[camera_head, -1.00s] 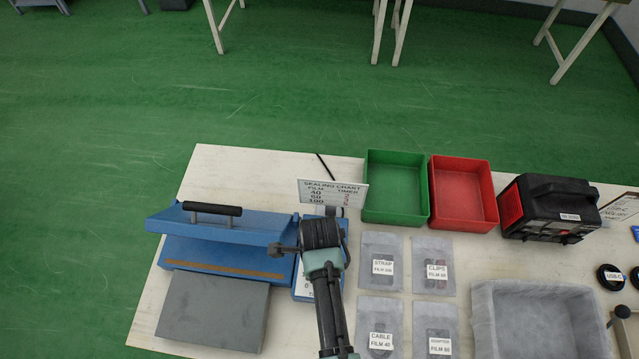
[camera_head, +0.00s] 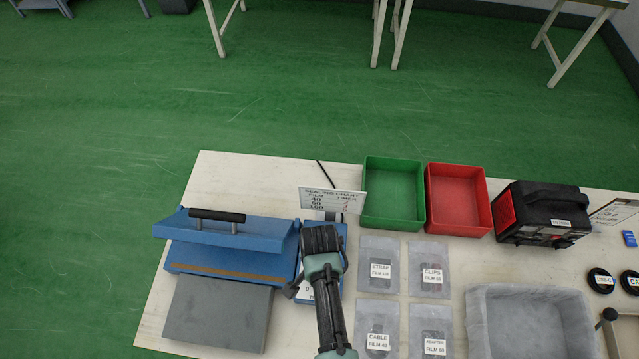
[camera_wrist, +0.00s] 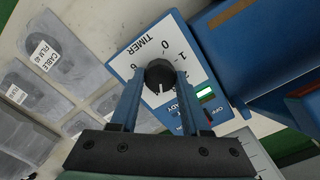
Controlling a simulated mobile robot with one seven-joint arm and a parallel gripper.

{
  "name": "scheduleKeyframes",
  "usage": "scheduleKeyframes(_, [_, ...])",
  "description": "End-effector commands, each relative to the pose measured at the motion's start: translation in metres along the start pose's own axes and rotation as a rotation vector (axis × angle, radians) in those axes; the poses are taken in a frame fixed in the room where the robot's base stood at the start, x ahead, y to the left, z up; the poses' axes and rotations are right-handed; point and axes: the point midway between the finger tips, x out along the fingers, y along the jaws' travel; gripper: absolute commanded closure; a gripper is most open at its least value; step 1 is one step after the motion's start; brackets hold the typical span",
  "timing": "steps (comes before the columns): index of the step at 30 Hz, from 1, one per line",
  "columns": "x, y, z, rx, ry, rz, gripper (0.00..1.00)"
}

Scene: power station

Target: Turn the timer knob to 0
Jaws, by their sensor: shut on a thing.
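The timer knob (camera_wrist: 160,76) is a round black knob on the white dial face of the blue timer box (camera_wrist: 201,76). In the wrist view my gripper (camera_wrist: 159,84) has its two fingers closed on either side of the knob. A white mark on the knob shows between the fingers, on the side toward my gripper. The 0 and 1 on the dial and the word TIMER lie beyond the knob. In the head view my gripper and wrist (camera_head: 322,255) cover the knob and part of the timer box (camera_head: 336,240).
The blue sealer with a black handle (camera_head: 217,216) stands left of the box. A sealing chart sign (camera_head: 333,200) stands behind it. Bagged parts (camera_head: 380,262) lie close on the right. Green (camera_head: 392,192) and red (camera_head: 459,198) trays stand at the back.

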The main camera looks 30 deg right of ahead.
Motion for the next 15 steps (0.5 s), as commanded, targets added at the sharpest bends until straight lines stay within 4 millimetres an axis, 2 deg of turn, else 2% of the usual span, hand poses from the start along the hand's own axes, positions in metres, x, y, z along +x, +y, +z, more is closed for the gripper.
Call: scheduleKeyframes(15, [-0.0015, -0.0014, 0.0003, -0.492, -0.001, -0.002, 1.0])
